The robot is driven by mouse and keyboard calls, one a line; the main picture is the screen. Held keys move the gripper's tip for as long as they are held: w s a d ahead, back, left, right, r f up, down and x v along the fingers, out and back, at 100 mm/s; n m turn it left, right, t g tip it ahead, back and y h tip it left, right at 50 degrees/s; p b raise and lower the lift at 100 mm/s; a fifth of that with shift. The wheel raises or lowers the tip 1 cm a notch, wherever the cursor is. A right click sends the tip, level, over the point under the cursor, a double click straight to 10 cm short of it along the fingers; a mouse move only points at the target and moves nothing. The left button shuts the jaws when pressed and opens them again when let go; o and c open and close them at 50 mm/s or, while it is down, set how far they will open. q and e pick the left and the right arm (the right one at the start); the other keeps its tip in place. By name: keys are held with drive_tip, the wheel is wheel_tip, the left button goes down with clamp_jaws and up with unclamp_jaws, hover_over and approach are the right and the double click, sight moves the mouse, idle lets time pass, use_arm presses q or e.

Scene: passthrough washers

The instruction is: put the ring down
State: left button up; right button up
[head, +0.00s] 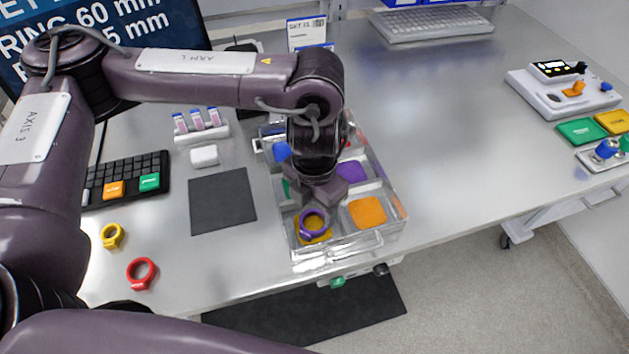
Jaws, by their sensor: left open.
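A purple ring (313,223) is in the front-left compartment of a clear divided tray (365,246), over a yellow pad (318,237). It looks slightly tilted; whether it rests flat on the pad is hard to tell. My left gripper (316,205) points down over the tray, right at the far side of the ring. Its jaws are open, but the fingertips are partly hidden by the gripper body. A yellow ring (112,236) and a red ring (141,274) lie on the table at the left. My right gripper is not in view.
The tray also holds an orange pad (368,212) and a purple pad (352,172). A dark mat (222,201), a keypad (128,178) and a white block (204,156) lie left of the tray.

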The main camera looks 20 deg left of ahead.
use_arm(q)
wheel_tip(320, 180, up, 8)
drive_tip(key=shift+r, duration=0.15)
drive_tip(key=shift+s, duration=0.1)
idle(0.6)
